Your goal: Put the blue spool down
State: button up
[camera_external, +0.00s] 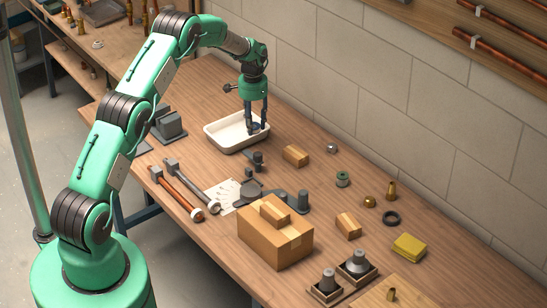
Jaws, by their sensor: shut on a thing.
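My gripper (257,127) points straight down over the right part of a white tray (222,143). It is shut on a small dark blue thing, which looks like the blue spool (256,128), though it is small and partly hidden by the fingers. The spool is at or just above the tray floor; I cannot tell whether it touches. A grey-green spool-like piece (342,179) stands apart on the bench to the right.
A wooden block (295,156) and a dark fitting (258,159) lie near the tray. Two long-handled tools (178,190) and a large cardboard box (270,243) are nearer the front. A yellow sponge (409,246) lies at right. The bench behind the tray is clear.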

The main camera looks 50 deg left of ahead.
jog(key=w+d, duration=0.2)
jog(key=d, duration=0.3)
jog(key=w+d+m, duration=0.1)
jog(key=w+d, duration=0.2)
jog(key=d, duration=0.2)
jog(key=w+d+m, duration=0.1)
jog(key=w+d, duration=0.2)
jog(key=d, duration=0.3)
jog(key=shift+w+b, duration=0.1)
jog(key=shift+b, duration=0.2)
jog(key=w+d+m, duration=0.2)
jog(key=w+d, duration=0.1)
jog(key=d, duration=0.9)
jog(key=w+d+m, duration=0.1)
jog(key=w+d, duration=0.1)
jog(key=d, duration=1)
jog(key=m+b, duration=0.2)
jog(key=m, duration=0.3)
send_over(437, 273)
jog(key=shift+r, duration=0.15)
jog(key=shift+f, duration=3.1)
jog(key=shift+f, duration=1.9)
